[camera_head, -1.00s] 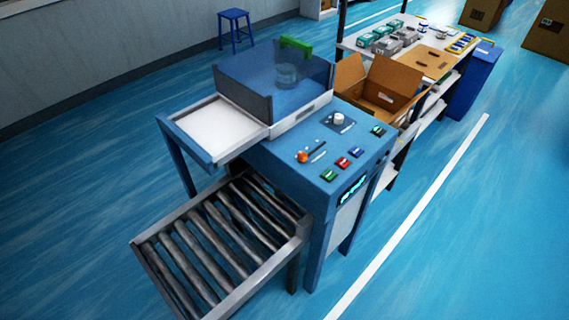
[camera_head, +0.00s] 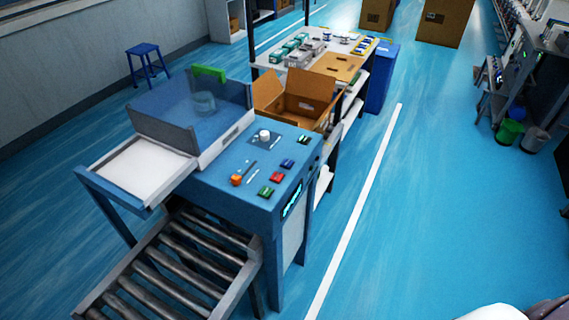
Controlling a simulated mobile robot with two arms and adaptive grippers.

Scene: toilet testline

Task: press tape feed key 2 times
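The blue machine (camera_head: 215,186) stands left of the middle with a sloping control panel on top. The panel has a green key (camera_head: 266,191), a red key (camera_head: 277,177), a blue key (camera_head: 288,164) and a dark green key (camera_head: 304,139) farther back. An orange knob (camera_head: 236,179) and a white dial (camera_head: 264,135) are also on it. A small lit display (camera_head: 292,201) is on the side facing right. The key labels are too small to read, so I cannot tell which is tape feed. Neither gripper is in view; white and dark parts of mine show at the bottom right corner.
A roller conveyor (camera_head: 172,262) runs out toward the front left. An open cardboard box (camera_head: 296,98) and a parts table (camera_head: 345,65) stand behind the machine. A blue bin (camera_head: 381,75) is beside the table.

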